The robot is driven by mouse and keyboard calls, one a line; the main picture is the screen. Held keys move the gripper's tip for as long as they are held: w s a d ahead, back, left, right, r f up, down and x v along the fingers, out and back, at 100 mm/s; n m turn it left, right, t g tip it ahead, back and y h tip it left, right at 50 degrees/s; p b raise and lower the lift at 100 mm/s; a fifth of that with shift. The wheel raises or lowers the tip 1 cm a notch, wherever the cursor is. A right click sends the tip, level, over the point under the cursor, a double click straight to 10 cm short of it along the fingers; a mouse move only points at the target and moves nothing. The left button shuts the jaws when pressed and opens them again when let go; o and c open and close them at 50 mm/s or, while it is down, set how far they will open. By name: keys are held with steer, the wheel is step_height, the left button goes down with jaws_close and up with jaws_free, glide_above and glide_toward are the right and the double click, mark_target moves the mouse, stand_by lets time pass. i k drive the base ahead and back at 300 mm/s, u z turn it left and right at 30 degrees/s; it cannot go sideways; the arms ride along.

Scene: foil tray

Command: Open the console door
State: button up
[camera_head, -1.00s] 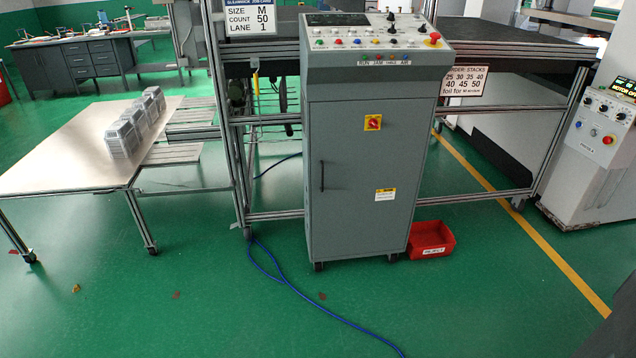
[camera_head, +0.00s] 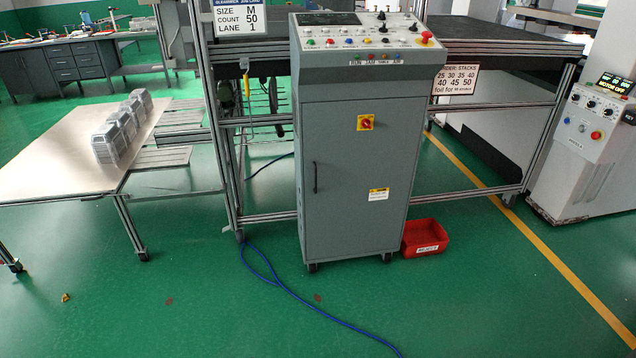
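The grey console cabinet (camera_head: 350,210) stands upright on casters in the middle of the head camera view. Its front door (camera_head: 345,160) is closed, with a dark vertical handle (camera_head: 315,177) on the left side. A red and yellow rotary switch (camera_head: 365,122) sits on the upper part of the door, and a yellow and white label (camera_head: 378,194) is lower right. The sloped control panel (camera_head: 365,40) on top carries buttons, a dark screen and a red emergency stop (camera_head: 426,38). My gripper is not in view.
A red bin (camera_head: 425,238) stands on the floor at the console's right foot. A blue cable (camera_head: 300,305) runs across the green floor in front. A metal table (camera_head: 60,170) with foil trays (camera_head: 122,130) is at left. A second control cabinet (camera_head: 585,150) stands right.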

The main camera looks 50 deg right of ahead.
mark_target(358, 178)
steer(key=z, duration=0.1)
steer(key=i, duration=1)
steer(key=u, duration=0.05)
